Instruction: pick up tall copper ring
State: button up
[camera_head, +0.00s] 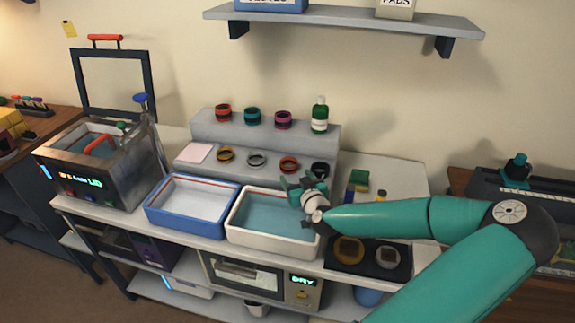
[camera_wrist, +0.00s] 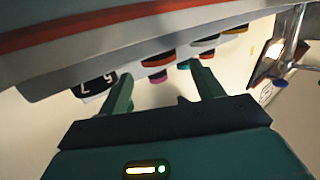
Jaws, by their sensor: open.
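Two reddish rings could be the copper one, and I cannot tell for sure which is the tall copper ring. A red-orange ring (camera_head: 223,112) stands at the left of the upper step. A coppery red ring (camera_head: 289,165) sits on the lower step, between the silver and black rings. My gripper (camera_head: 300,186) is open and empty above the back right of the white tray, just in front of the lower step. In the wrist view, its two fingers (camera_wrist: 165,90) are spread.
The stepped stand (camera_head: 190,128) also holds a teal ring (camera_head: 252,115), a magenta ring (camera_head: 283,119), a gold ring (camera_head: 225,155) and a green bottle (camera_head: 320,115). The white tray (camera_head: 240,236) and blue tray (camera_head: 162,222) lie in front. A wall shelf (camera_head: 340,21) hangs above.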

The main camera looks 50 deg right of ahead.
aim_at(292, 169)
jog(key=x, duration=0.7)
jog(key=shift+d+r, duration=0.1)
jog(key=shift+d, duration=0.15)
jog(key=c, duration=0.8)
jog(key=shift+r, duration=0.15)
jog(key=shift+r, duration=0.6)
jog(key=a+r, duration=1.1)
jog(key=a, duration=0.3)
jog(key=shift+s+r, duration=0.25)
jog(key=shift+s, duration=0.05)
